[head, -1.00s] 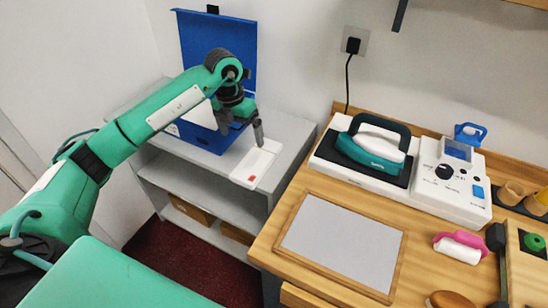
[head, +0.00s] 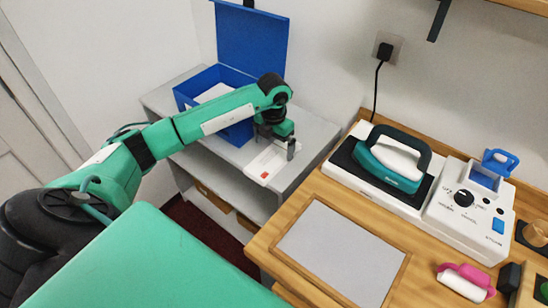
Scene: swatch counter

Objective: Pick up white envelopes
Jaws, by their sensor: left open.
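A white envelope (head: 266,171) with a small red mark lies on the grey shelf top, to the right of and in front of an open blue box. I cannot tell whether it is one envelope or a thin stack. My left gripper (head: 276,145) is open and empty at the far end of the envelope, which it partly hides. I cannot tell whether the fingers touch it. White paper, possibly more envelopes, shows inside the blue box (head: 240,134), partly behind my left arm. My right gripper is not in view.
The box's blue lid (head: 251,40) stands upright against the wall. A wooden table at the right holds a framed grey board (head: 340,250), a green iron (head: 392,160) on a white base, a white control unit (head: 468,215) and a pink-handled roller (head: 465,280). Shelf space right of the envelope is clear.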

